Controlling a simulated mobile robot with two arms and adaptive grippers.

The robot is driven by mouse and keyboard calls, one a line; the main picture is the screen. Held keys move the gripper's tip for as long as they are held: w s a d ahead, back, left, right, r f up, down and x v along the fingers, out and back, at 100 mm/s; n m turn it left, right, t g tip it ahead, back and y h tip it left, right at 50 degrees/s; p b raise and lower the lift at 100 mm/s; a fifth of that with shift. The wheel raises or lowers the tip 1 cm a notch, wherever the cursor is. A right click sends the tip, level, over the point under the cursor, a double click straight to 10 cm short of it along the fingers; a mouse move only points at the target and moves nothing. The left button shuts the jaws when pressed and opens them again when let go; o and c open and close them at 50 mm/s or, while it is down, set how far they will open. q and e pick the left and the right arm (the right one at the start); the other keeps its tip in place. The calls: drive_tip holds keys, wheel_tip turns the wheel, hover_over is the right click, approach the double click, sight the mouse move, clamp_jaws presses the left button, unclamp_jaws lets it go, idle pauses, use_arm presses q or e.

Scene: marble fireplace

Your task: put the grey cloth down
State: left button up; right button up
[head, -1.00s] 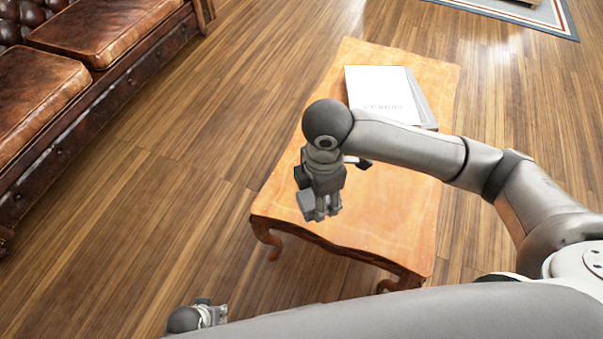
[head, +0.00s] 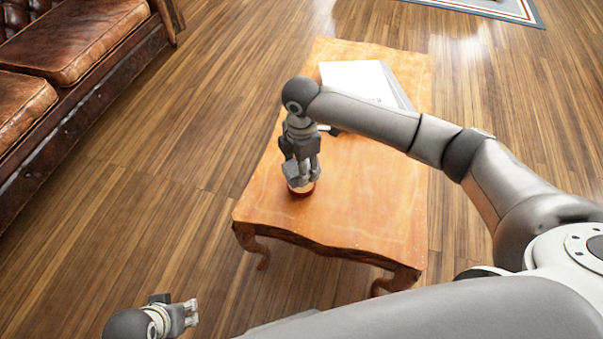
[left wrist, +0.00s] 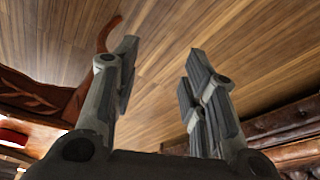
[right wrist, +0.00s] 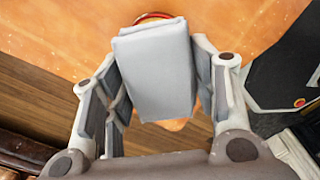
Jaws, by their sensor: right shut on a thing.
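The grey cloth (right wrist: 157,70) is a folded pale block between the fingers of my right gripper (right wrist: 160,95) in the right wrist view. In the head view the cloth (head: 292,176) shows at the tip of my right gripper (head: 305,174), over the left front part of the wooden table. A small round red-rimmed thing (head: 301,190) shows just below it. Its rim also shows past the cloth in the right wrist view (right wrist: 153,15). I cannot tell whether the cloth touches it. My left gripper (left wrist: 158,70) is open and empty, pointing at the floor; it is at the lower left in the head view (head: 190,313).
The low wooden table (head: 370,200) has free room at its middle and front right. A white book or folder (head: 358,80) lies at its back. A brown leather sofa (head: 75,50) stands at the left, with bare wood floor between.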

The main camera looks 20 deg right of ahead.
drive_tip(key=shift+w+f, duration=0.2)
drive_tip(key=shift+f, duration=0.05)
wheel_tip(320, 180, down, 3)
drive_tip(key=shift+d+r+b, duration=0.1)
drive_tip(key=shift+r+b, duration=0.1)
drive_tip(key=shift+b, duration=0.45)
drive_tip(key=shift+f, duration=0.2)
use_arm(q)
drive_tip(key=v, duration=0.4)
drive_tip(key=shift+a+r, duration=0.1)
drive_tip(key=shift+r, duration=0.2)
use_arm(e)
drive_tip(key=shift+f, duration=0.15)
drive_tip(key=o, duration=0.9)
use_arm(q)
drive_tip(key=shift+f, duration=0.1)
